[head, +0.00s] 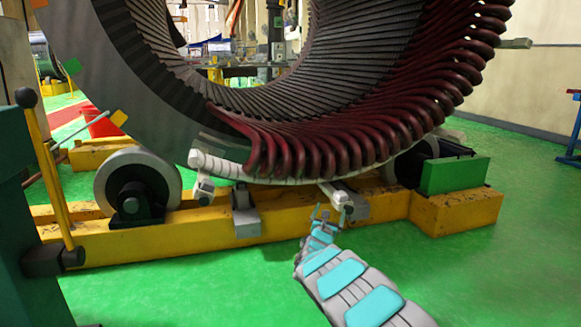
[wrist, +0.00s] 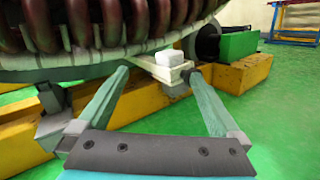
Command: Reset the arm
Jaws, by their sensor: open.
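My arm reaches in from the bottom right of the head view. My gripper (head: 328,211) is at its end, low in front of the yellow base and below the dark red coils (head: 330,145) of the stator (head: 160,75). In the wrist view my gripper (wrist: 158,73) has its two teal fingers spread apart. A pale bar with a white block (wrist: 168,58) on it shows between and just beyond the fingertips. I cannot tell whether the fingers touch it. The same pale piece shows in the head view (head: 335,193) beside my fingertips.
The yellow base (head: 160,237) with its grey roller (head: 137,185) runs under the stator. A green block (head: 455,175) sits on its right end. A green machine with a yellow lever (head: 50,180) stands at the left. Green floor (head: 510,265) is clear at the right.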

